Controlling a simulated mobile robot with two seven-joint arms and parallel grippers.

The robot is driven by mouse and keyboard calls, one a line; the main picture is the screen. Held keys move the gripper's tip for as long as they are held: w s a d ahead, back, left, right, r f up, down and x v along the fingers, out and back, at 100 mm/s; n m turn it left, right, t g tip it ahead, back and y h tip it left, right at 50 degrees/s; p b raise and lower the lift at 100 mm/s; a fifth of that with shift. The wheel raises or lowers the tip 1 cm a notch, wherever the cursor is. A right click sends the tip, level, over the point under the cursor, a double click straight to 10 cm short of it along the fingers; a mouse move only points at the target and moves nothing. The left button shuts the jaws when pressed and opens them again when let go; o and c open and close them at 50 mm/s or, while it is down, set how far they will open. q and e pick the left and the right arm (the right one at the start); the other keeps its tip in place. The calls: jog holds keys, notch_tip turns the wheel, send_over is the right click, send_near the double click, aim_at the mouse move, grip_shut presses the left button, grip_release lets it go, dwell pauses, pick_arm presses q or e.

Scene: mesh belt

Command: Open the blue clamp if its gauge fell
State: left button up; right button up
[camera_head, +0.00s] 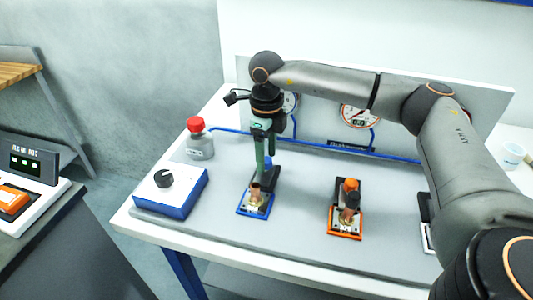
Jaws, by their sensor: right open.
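The blue clamp (243,209) sits on the grey bench mat, with a blue-edged base, a brass-coloured part and a dark upright piece behind it. My right gripper (264,168) points down just above and behind it, open, with greenish fingers close to the dark upright piece; I cannot tell whether they touch it. A round gauge (291,103) on the back panel behind the blue clamp is mostly hidden by my gripper, so its needle cannot be read. My left gripper is not in view.
An orange clamp (345,222) stands to the right, below another gauge (358,117). A third clamp is partly hidden by my right arm. A blue box with a black knob (165,180) and a red-capped bottle (197,147) stand left. Blue tubing runs along the back panel.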

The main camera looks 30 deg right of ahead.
aim_at(267, 158)
notch_tip(267, 158, up, 12)
jog(key=shift+r, duration=0.25)
dwell(0.3)
dwell(0.4)
